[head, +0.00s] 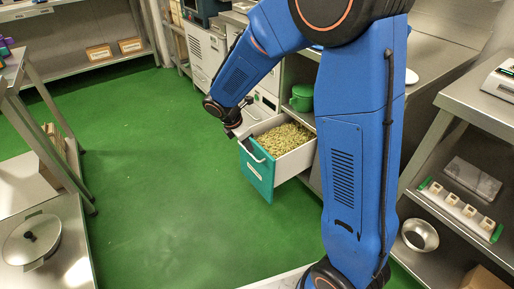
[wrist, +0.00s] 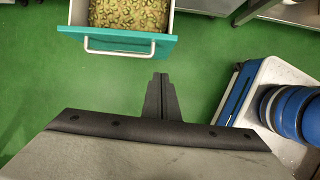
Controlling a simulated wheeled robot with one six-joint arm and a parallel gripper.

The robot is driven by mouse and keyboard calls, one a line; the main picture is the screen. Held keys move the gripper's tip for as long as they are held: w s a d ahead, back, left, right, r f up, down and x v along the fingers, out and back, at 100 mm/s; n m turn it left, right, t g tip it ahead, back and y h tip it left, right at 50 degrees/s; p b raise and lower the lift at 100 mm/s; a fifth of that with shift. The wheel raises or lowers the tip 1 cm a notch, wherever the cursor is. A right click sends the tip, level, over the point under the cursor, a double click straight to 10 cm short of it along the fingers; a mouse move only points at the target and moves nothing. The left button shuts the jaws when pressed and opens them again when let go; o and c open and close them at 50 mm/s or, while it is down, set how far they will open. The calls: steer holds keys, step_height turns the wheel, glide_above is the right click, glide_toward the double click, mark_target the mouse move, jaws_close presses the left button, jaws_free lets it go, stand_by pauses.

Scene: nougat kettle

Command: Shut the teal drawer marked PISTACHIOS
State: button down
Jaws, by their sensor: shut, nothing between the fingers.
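The teal drawer (head: 257,172) stands pulled open from the cabinet, with a white handle and a pale label on its front. It is filled with green-brown pistachios (head: 284,138). In the wrist view the teal front (wrist: 118,40) lies along the top, its handle (wrist: 118,50) facing my gripper, and the nuts (wrist: 130,14) show behind it. My gripper (wrist: 160,78) is shut and empty, a little below and right of the handle in that view, with a visible gap between. In the head view my gripper (head: 238,136) is beside the drawer front's upper left, partly hidden by the wrist.
A green pot (head: 302,97) stands on a shelf behind the drawer. White drawers (head: 205,55) lie further back. A steel shelf with a lidded pan (head: 32,238) is at left. The green floor (head: 150,180) before the drawer is clear.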

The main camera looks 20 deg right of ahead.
steer(key=shift+n, duration=0.3)
steer(key=shift+w+d+f, duration=0.6)
steer(key=shift+d+f, duration=0.5)
steer(key=shift+f, duration=0.6)
steer(key=shift+w+d+f, duration=0.65)
steer(key=shift+d+f, duration=0.5)
steer(key=shift+f, duration=0.5)
steer(key=shift+w+d+f, duration=0.6)
steer(key=shift+d+f, duration=0.5)
steer(key=shift+f, duration=0.6)
steer(key=shift+d, duration=0.1)
